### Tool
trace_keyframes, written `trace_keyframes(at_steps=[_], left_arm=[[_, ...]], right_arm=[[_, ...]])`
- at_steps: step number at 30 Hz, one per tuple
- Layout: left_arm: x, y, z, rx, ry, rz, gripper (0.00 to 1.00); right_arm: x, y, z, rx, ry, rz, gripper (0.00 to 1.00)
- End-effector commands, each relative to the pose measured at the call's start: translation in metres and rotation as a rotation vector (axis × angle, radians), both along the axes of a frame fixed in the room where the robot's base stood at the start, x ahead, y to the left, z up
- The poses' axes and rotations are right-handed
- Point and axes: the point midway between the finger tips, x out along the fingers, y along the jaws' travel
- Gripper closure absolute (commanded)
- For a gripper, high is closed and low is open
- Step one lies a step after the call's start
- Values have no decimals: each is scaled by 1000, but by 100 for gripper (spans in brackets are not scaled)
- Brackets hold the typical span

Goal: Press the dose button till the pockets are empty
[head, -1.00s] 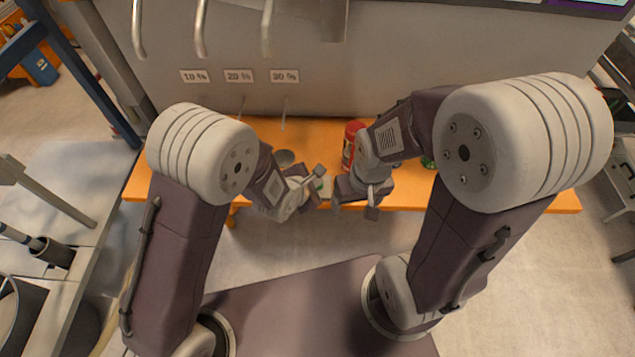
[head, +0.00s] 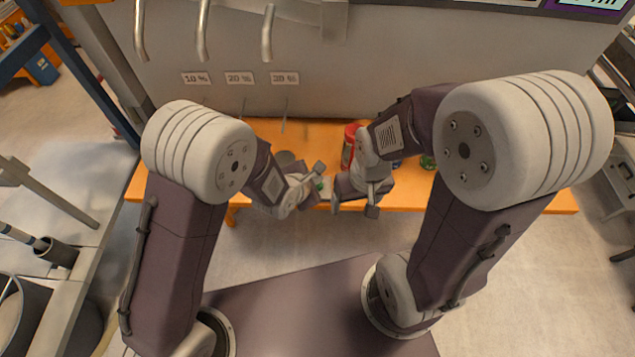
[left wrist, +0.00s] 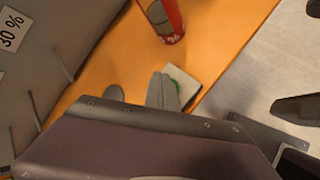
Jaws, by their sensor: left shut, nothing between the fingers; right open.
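A small pale box with a green button (left wrist: 173,84) lies on the orange bench (left wrist: 112,58). In the left wrist view my left gripper (left wrist: 164,90) is shut and empty. Its grey fingers are right beside the button and partly cover it; I cannot tell whether they press it. In the head view my left gripper (head: 319,176) is over the bench's front edge, with a bit of green beside it. My right gripper (head: 355,208) is open and empty, just right of it and in front of the bench edge. I cannot make out any pockets.
A red can (head: 348,146) stands on the bench behind the grippers, and also shows in the left wrist view (left wrist: 166,20). A grey round thing (head: 285,157) is to the left. A grey panel (head: 400,60) with percent labels (head: 240,78) and metal tubes (head: 202,30) rises behind.

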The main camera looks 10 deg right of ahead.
Motion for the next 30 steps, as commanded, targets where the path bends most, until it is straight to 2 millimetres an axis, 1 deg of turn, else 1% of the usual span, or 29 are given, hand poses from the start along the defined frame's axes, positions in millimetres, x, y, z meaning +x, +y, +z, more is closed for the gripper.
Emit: trace_keyframes(at_steps=[15, 30], left_arm=[[0, 0, 50, -1, -1, 0, 100], [0, 0, 49, 0, 0, 0, 100]], right_arm=[[0, 0, 39, 0, 0, 0, 24], [0, 0, 38, 0, 0, 0, 24]])
